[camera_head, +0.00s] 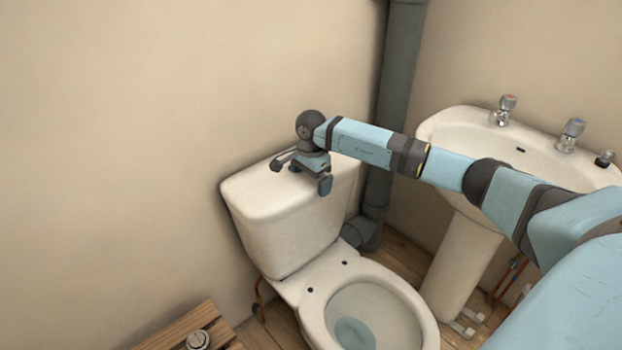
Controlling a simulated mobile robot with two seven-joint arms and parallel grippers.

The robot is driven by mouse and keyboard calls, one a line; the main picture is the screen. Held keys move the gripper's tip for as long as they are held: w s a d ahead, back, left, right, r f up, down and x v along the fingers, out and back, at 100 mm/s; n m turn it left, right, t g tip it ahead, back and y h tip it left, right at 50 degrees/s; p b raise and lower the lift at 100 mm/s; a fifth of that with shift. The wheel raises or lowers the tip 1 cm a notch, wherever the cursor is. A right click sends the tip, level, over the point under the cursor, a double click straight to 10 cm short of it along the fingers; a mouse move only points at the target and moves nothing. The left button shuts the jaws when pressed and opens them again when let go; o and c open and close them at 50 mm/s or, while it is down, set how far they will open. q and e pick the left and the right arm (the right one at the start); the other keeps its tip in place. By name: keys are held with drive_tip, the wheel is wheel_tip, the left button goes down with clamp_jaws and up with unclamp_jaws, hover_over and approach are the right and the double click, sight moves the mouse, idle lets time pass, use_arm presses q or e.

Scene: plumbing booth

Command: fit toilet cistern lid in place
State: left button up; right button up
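The white toilet cistern (285,240) stands against the wall behind the bowl. A flat white lid (250,190) covers its top; no open gap shows along the visible edges, but I cannot make out a seam. My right gripper (311,178) points down over the middle of the lid, reaching in from the right. Its two fingers are apart, with nothing visible held between them. The gripper and forearm hide part of the lid's back and right side. My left gripper is not in view.
The toilet bowl (395,290) is open in front of the cistern. A basin (470,140) with taps stands at the right, under my arm. A grey pipe (394,90) runs behind. A wooden slatted surface (170,338) with a round metal piece (198,340) is at lower left.

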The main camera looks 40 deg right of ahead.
wheel_tip(320, 180, up, 8)
drive_tip(key=shift+r+p, duration=0.25)
drive_tip(key=shift+p, duration=0.6)
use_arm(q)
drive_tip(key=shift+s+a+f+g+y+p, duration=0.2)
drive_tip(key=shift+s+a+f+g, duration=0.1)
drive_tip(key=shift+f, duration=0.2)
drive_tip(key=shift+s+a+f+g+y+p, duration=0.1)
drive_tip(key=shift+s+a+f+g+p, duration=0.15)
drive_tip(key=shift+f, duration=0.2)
use_arm(e)
drive_tip(key=shift+r, duration=2.8)
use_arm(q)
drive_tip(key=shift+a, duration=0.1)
